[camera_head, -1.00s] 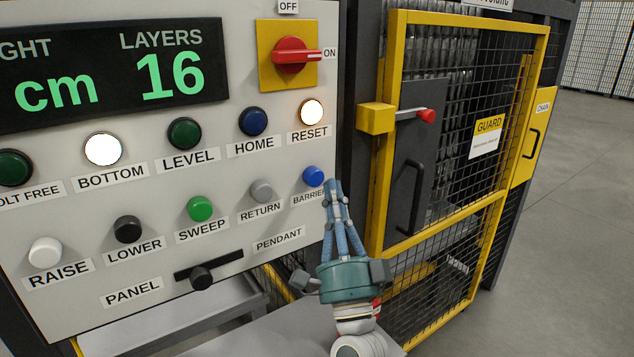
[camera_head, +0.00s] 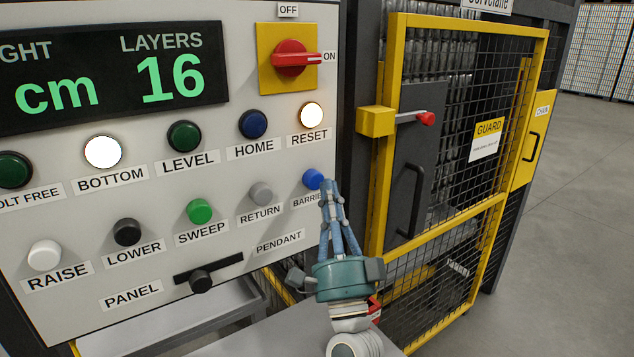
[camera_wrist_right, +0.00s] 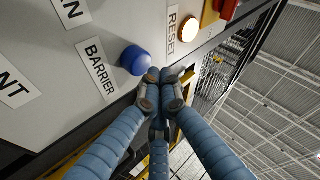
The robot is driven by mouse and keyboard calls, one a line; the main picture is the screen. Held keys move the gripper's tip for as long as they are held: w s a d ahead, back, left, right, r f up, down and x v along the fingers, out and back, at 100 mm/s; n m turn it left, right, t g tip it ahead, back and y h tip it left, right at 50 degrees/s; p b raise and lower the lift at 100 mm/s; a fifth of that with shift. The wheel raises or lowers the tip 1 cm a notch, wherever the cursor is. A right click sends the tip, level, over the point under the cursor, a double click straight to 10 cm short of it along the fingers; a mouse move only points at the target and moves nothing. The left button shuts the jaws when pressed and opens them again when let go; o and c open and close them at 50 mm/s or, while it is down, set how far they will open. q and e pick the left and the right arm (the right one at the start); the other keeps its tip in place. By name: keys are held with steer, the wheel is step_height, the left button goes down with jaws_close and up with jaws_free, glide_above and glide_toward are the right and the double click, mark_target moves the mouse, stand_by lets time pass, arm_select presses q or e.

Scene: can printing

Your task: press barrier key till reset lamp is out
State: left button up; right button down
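The blue BARRIER key (camera_head: 313,179) is at the right end of the lower button row on the panel. It also shows in the right wrist view (camera_wrist_right: 136,60). The RESET lamp (camera_head: 311,115) above it glows white; in the right wrist view (camera_wrist_right: 189,29) it glows warm. My right gripper (camera_head: 329,184) has its fingers drawn together, with nothing between them. Its tips are just right of and slightly below the BARRIER key, very close; I cannot tell if they touch. The key stands out from the panel in the wrist view. My left gripper is not in view.
The BOTTOM lamp (camera_head: 103,151) is lit white. A red rotary switch (camera_head: 291,58) sits above RESET. The yellow-framed mesh guard door (camera_head: 470,130) with a red-tipped handle (camera_head: 427,118) stands right of the panel. A grey ledge (camera_head: 195,318) lies below. Open floor is at far right.

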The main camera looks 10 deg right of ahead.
stand_by(0.7)
steer(key=shift+w+a, duration=0.15)
steer(key=shift+w, duration=0.3)
steer(key=shift+w+a+b, duration=0.3)
steer(key=shift+w+b, duration=0.05)
steer(key=shift+w, duration=0.45)
stand_by(1.1)
steer(key=shift+s, duration=0.1)
steer(key=shift+s+d+p, duration=0.2)
steer(key=shift+s, duration=0.35)
steer(key=shift+s+d+p, duration=0.15)
steer(key=shift+s+d, duration=0.05)
steer(key=shift+s, duration=0.35)
steer(key=shift+s, duration=0.1)
steer(key=shift+s+d+p, duration=0.2)
steer(key=shift+s+d, duration=0.1)
steer(key=shift+s, duration=0.45)
steer(key=shift+s+d+p, duration=0.2)
steer(key=shift+s+d, duration=0.1)
steer(key=shift+s, duration=0.45)
steer(key=shift+s+d+p, duration=0.2)
steer(key=shift+s+d, duration=0.1)
steer(key=shift+s, duration=0.45)
steer(key=shift+f, duration=0.1)
